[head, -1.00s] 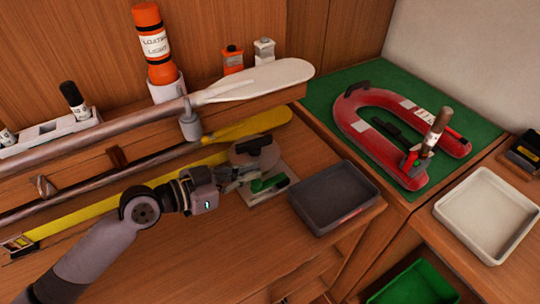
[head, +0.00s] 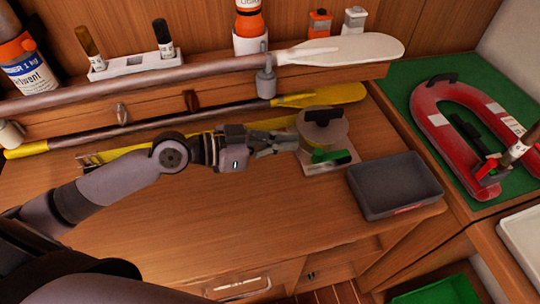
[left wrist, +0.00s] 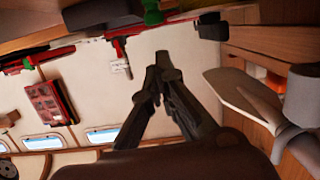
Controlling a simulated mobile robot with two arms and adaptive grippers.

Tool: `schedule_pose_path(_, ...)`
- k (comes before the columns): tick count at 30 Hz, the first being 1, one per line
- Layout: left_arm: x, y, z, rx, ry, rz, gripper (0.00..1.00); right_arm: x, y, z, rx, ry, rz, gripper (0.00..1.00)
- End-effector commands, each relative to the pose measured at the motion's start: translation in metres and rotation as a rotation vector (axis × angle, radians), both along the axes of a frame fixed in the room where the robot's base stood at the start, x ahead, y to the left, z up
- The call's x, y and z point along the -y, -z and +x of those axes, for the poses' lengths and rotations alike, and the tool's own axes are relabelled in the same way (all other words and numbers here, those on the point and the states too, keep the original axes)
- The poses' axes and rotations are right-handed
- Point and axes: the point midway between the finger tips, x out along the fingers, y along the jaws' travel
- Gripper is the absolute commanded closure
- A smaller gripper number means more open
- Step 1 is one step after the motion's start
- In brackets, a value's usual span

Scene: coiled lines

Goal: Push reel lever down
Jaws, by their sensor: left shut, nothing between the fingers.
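The reel (head: 336,128) is a pale round disc with a black handle on top, on a light base plate (head: 320,170) on the wooden bench. A green lever (head: 332,155) lies at its near side, looking low and roughly level. My left gripper (head: 296,142) is shut and empty, its tips just left of the reel and lever. Whether they touch the reel is unclear. In the left wrist view the closed fingers (left wrist: 165,62) point up the picture. A small green part near the top edge there cannot be identified surely. My right gripper is not in view.
Two paddles (head: 338,50) lie along the back, the yellow one (head: 320,95) lower. A red horseshoe float (head: 450,120) lies on a green mat at right. The front bench is clear.

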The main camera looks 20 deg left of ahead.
Motion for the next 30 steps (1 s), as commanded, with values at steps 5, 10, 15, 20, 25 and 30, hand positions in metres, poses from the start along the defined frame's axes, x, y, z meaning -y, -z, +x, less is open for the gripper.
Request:
schedule_pose_path(5, -0.018, 0.015, -0.013, -0.002, -0.001, 0.003, 1.0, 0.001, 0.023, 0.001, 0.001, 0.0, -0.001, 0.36)
schedule_pose_path(10, -0.024, 0.014, -0.018, -0.001, 0.001, 0.001, 1.0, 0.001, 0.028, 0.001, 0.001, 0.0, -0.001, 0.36)
schedule_pose_path(15, -0.025, 0.012, -0.018, 0.001, 0.0, 0.0, 1.0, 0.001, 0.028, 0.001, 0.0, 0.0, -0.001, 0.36)
schedule_pose_path(20, -0.025, 0.012, -0.018, 0.001, 0.0, 0.0, 1.0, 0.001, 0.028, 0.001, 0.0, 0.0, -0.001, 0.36)
schedule_pose_path(25, -0.025, 0.012, -0.018, 0.0, 0.0, 0.0, 1.0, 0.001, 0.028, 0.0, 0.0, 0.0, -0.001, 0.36)
schedule_pose_path(30, -0.025, 0.013, -0.018, 0.0, 0.001, 0.0, 1.0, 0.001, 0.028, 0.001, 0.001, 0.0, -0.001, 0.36)
